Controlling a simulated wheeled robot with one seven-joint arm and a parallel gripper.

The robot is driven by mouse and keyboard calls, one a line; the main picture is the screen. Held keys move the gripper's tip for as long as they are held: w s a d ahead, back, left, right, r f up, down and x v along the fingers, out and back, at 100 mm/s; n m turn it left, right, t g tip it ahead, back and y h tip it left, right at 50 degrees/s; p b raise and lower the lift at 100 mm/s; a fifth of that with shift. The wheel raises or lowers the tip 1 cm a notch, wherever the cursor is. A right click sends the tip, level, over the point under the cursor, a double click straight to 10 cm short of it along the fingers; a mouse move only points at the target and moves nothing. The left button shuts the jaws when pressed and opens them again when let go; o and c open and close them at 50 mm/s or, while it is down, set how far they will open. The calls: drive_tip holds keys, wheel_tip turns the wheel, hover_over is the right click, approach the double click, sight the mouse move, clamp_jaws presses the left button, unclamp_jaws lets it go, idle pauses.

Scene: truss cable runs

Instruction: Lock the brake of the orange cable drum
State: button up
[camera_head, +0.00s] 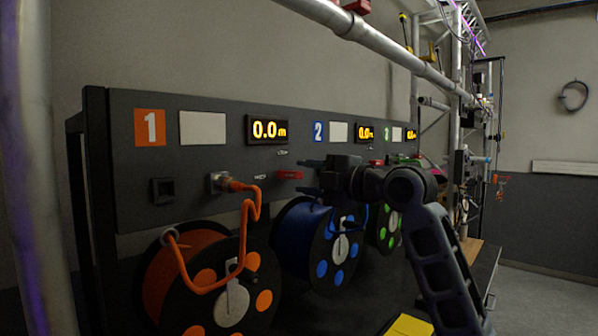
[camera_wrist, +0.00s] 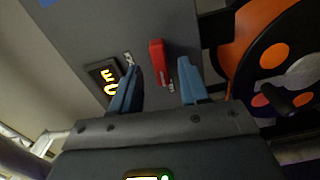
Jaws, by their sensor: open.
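The orange cable drum (camera_head: 160,275) hangs below panel section 1, with black flanges and orange spots; it also shows at the right of the wrist view (camera_wrist: 245,40). A red lever (camera_head: 289,174) sits on the panel above and right of the drum, lying roughly level in the head view. In the wrist view the red lever (camera_wrist: 158,62) appears between the two blue fingertips. My gripper (camera_head: 308,176) is open, just right of the lever, its fingers (camera_wrist: 159,70) pointing at the panel. Contact with the lever cannot be told.
The orange cable (camera_head: 245,245) runs from a socket (camera_head: 217,183) down over the drum's front. The section 1 display (camera_head: 267,130) reads 0.0 m. Blue (camera_head: 300,240) and green (camera_head: 388,228) drums stand to the right. A metal truss tube (camera_head: 370,45) crosses above the panel.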

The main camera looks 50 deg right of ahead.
sight(296, 176)
drive_tip(key=shift+w+p, duration=0.3)
drive_tip(key=shift+w, duration=1.25)
drive_tip(key=shift+a, duration=0.1)
clamp_jaws()
